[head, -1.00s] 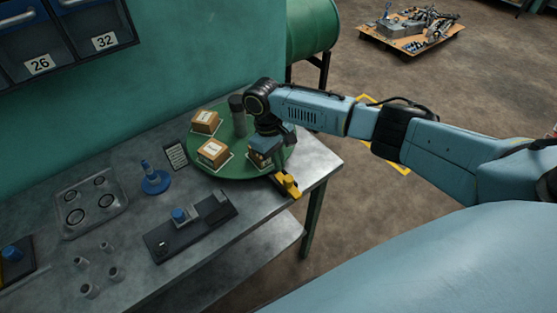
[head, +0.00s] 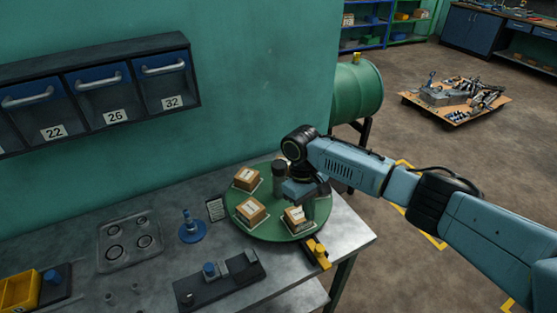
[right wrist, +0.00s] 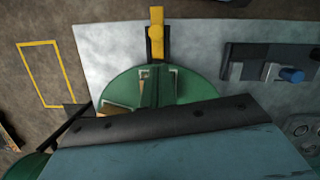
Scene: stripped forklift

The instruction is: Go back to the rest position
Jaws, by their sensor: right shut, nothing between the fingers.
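My right arm comes in from the right in the head view. My right gripper (head: 304,194) is over the round green turntable (head: 262,231) on the metal bench, beside a dark grey cylinder (head: 279,178). It is shut and holds nothing; its fingertips are hard to make out. Three small brown boxes sit on the turntable: one at the back left (head: 246,179), one at the front left (head: 250,212) and one at the front right (head: 296,221), just below the gripper. In the right wrist view a dark bar hides much of the turntable (right wrist: 190,88). My left gripper is not in view.
A yellow-handled clamp (head: 318,252) sits at the bench (head: 347,235) edge. A blue stand (head: 192,232), a sign (head: 216,209), a dark fixture (head: 222,283) and a tray (head: 130,240) are left of or in front of the turntable. Drawers (head: 100,92) hang on the wall. A green barrel (head: 358,92) stands behind.

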